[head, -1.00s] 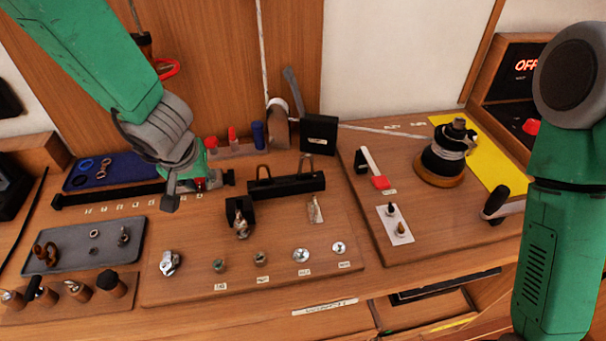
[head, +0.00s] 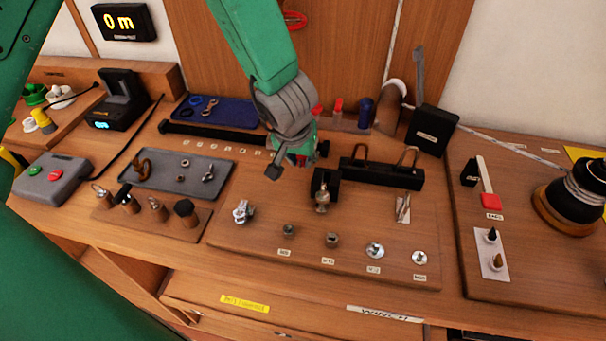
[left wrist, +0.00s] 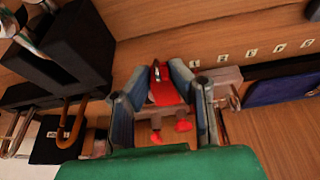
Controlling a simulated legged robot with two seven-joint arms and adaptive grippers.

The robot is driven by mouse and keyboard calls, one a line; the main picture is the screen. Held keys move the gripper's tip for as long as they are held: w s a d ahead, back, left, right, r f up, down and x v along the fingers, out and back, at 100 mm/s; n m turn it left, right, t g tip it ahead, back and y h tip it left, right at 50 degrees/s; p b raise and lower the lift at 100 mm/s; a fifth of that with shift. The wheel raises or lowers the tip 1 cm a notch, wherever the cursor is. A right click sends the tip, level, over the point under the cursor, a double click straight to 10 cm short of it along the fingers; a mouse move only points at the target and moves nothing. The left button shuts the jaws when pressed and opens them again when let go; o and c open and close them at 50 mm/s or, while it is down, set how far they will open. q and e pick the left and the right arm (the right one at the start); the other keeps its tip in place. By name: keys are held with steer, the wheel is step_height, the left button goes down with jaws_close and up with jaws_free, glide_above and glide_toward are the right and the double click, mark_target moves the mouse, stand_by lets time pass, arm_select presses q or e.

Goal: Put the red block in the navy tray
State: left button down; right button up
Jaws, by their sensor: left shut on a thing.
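My left gripper (head: 287,167) hangs over the back of the bench, just left of the black rail. It is shut on the red block (left wrist: 163,88), which shows between the two fingers in the left wrist view. In the head view the fingers mostly hide the block. The navy tray (head: 238,113) lies at the back, left of the gripper, with blue rings and a metal link in it. Its edge also shows at the right of the left wrist view (left wrist: 280,88). My right gripper is out of view.
A grey tray (head: 222,185) with small metal parts lies in front of the navy tray, with a long black bar (head: 212,134) between them. A black rail (head: 385,174) with hooks stands to the right. Red-topped items and a blue cylinder (head: 366,113) stand behind the gripper.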

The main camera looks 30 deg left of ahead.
mark_target(301, 174)
arm_select(q)
steer(key=f, duration=0.1)
steer(key=f+b, duration=0.1)
steer(key=f, duration=0.1)
steer(key=shift+s+a+f+b, duration=0.2)
steer(key=shift+a+f+b, duration=0.05)
steer(key=shift+a+b, duration=0.1)
steer(key=shift+w+a, duration=0.1)
steer(key=shift+a, duration=0.1)
steer(key=c, duration=1.7)
jaws_free()
steer(key=shift+d, duration=0.1)
steer(key=shift+o, duration=1.2)
steer(key=shift+d, duration=0.15)
steer(key=shift+d+r, duration=0.1)
steer(key=shift+d, duration=0.1)
